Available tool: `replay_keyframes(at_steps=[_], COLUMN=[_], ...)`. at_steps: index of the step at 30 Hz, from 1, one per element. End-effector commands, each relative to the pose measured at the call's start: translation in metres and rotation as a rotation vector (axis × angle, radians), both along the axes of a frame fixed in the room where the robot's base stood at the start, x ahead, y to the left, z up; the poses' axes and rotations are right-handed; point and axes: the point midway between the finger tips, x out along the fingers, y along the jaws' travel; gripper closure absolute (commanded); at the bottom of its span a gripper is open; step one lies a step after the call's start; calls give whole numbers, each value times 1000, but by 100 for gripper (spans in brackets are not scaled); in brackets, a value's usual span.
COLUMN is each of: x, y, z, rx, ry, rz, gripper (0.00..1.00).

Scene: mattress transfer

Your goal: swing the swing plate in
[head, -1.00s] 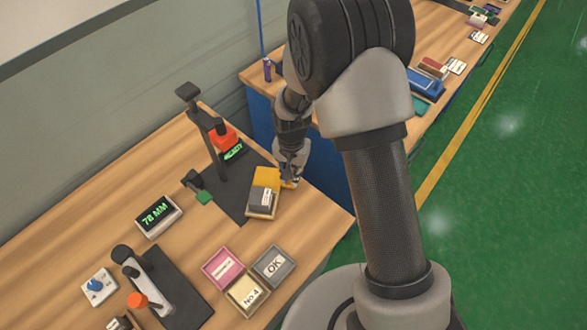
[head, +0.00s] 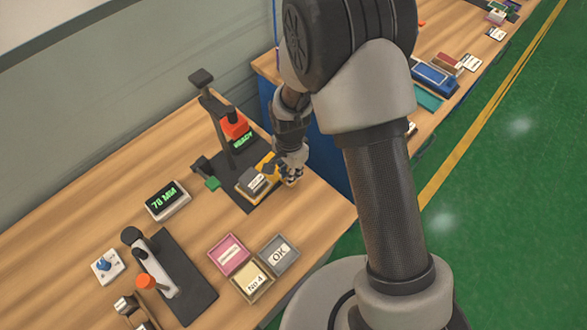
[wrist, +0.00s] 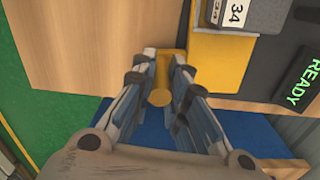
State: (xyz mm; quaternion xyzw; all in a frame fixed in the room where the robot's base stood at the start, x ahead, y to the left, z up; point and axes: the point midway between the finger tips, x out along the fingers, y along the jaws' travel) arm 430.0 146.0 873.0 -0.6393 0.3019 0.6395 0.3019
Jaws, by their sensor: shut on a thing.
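The yellow swing plate (head: 266,164) is at the black press stand on the wooden bench, with a grey block (head: 252,182) bearing a white label lying on it. In the wrist view the plate (wrist: 212,62) carries the block (wrist: 245,14), labelled 34. My gripper (head: 290,176) is at the plate's right end. In the wrist view my gripper (wrist: 166,60) has its fingers on both sides of the plate's yellow handle (wrist: 160,94) and is shut on it. The red press head (head: 235,127) is above and behind the plate. A green READY display (wrist: 301,83) is beside the plate.
A display reading 78 MM (head: 167,201) stands to the left. Pink (head: 229,254), cream No.4 (head: 252,282) and grey OK (head: 279,254) trays lie in front. A lever device (head: 165,275) is at front left. A second bench (head: 470,50) is behind my arm.

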Motion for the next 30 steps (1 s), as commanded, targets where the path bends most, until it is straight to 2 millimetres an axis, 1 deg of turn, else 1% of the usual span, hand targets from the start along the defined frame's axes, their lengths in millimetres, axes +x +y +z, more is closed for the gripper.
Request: replay_keyframes(at_steps=[13,29,30], x=[-4,-4,-4], y=[8,9,9], z=[0,0,0], rx=[-1,1,1], ry=[1,1,1], rz=[-100,-113,-113], gripper=[100,100,84])
